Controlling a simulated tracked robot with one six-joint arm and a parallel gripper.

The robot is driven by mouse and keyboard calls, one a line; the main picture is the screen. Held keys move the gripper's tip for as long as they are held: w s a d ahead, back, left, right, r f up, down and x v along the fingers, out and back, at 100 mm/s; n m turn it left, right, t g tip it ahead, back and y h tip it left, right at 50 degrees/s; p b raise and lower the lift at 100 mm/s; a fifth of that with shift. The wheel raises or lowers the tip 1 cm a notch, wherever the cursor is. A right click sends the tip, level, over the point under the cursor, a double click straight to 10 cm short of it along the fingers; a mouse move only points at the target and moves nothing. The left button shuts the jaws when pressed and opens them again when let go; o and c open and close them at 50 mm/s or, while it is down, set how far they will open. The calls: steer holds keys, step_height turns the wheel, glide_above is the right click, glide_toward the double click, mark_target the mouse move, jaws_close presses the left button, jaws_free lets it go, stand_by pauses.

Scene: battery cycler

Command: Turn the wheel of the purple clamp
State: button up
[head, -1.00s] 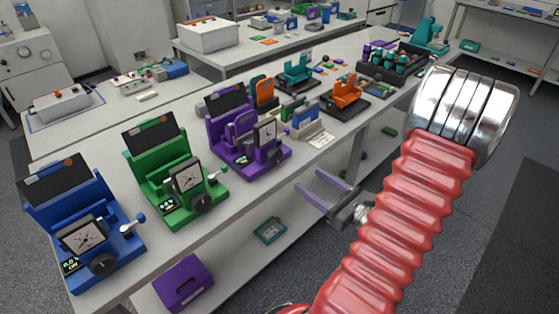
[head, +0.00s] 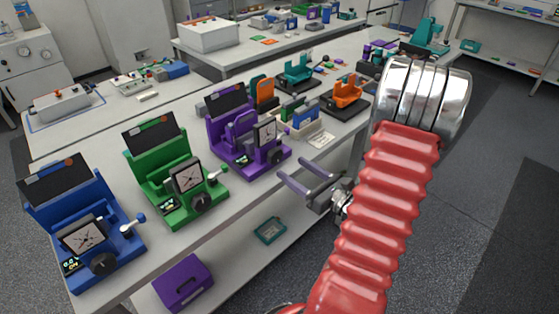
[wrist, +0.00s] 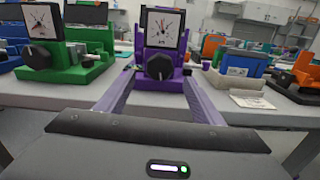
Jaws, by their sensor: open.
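The purple clamp (head: 226,137) stands on the bench between the green clamp and the small orange and blue items. It has a square dial face and a dark round wheel (head: 276,155) low on its front. In the wrist view the wheel (wrist: 159,67) shows straight ahead, between the fingers and beyond their tips. My gripper (head: 296,171) is open and empty, just in front of the bench edge, with its fingers pointing at the purple clamp. The fingers also show in the wrist view (wrist: 158,85). A gap between fingertips and wheel appears in the head view.
A green clamp (head: 160,150) and a blue clamp (head: 85,225) stand to the left on the bench (head: 222,205). A blue holder (head: 303,118) and an orange holder (head: 348,92) stand to the right. A purple box (head: 183,281) is on the lower shelf.

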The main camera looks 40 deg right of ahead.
mark_target(278, 158)
steer(key=shift+w+a, duration=0.1)
steer(key=shift+w, duration=3.35)
steer(key=shift+c, duration=0.4)
steer(key=c, duration=1)
steer(key=shift+o, duration=0.2)
steer(key=shift+m, duration=2.5)
steer(key=o, duration=1)
